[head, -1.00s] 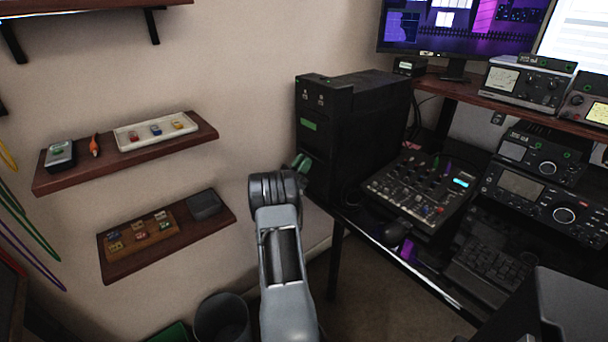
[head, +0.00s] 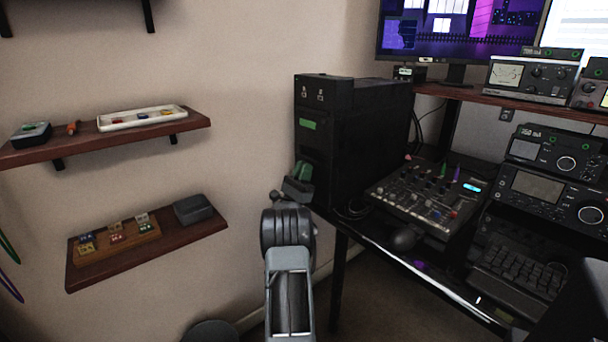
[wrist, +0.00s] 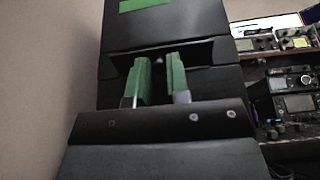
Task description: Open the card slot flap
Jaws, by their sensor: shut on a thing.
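The tall black case (head: 355,135) stands at the left end of the desk. Its front carries a green label (head: 308,124), which also shows at the top of the wrist view (wrist: 145,4). Below the label is a dark recess with the card slot flap (wrist: 158,60), mostly hidden between and behind my fingers; its angle is hard to tell. My gripper (wrist: 157,78) has green fingers reaching into this recess, shut on a small part of the flap with a narrow gap visible between them. In the head view my gripper (head: 300,174) is against the lower front of the case.
Two wall shelves on the left hold a white tray (head: 142,118) and a wooden block with small pieces (head: 115,240). A mixer (head: 425,200) and radios (head: 540,190) fill the desk to the right. Open floor lies below my arm.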

